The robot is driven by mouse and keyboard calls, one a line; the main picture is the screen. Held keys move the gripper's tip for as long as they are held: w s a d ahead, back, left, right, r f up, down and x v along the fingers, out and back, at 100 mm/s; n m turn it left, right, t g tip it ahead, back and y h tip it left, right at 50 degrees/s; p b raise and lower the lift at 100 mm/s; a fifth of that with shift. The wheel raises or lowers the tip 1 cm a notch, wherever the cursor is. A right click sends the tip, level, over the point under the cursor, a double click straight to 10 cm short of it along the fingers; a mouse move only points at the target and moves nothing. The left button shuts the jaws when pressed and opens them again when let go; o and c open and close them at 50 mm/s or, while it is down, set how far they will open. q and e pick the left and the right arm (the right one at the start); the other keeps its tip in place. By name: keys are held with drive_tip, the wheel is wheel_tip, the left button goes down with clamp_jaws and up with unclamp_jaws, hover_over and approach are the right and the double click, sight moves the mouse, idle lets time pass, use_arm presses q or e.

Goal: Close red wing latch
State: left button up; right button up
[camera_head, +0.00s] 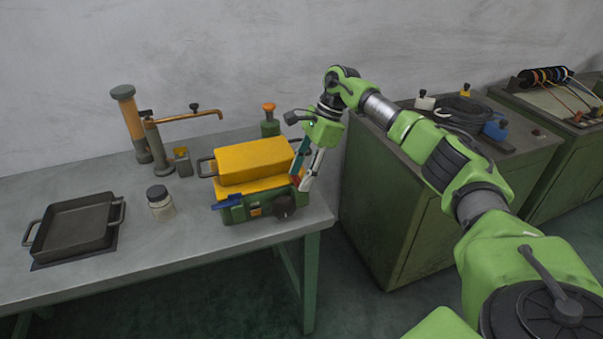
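A machine with a green base (234,214) and yellow blocks (255,160) on top sits near the right end of the grey workbench. A small red part (295,181), which looks like the red wing latch, shows at its right side, partly covered by my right gripper. My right gripper (303,178) reaches down from above, its fingers at the machine's right side beside the red part. The fingers look a little apart, but I cannot tell whether they grip it. A blue lever (227,202) sticks out at the machine's left front. My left gripper is out of view.
A dark knob (283,206) sits on the machine's front right corner. A jar (160,203), a black tray (75,228) and a stand with an orange arm (155,140) are to its left. A green cabinet (400,215) stands right of the bench, across a gap.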

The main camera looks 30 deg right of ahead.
drive_tip(key=v, duration=1.2)
drive_tip(key=shift+f, duration=0.1)
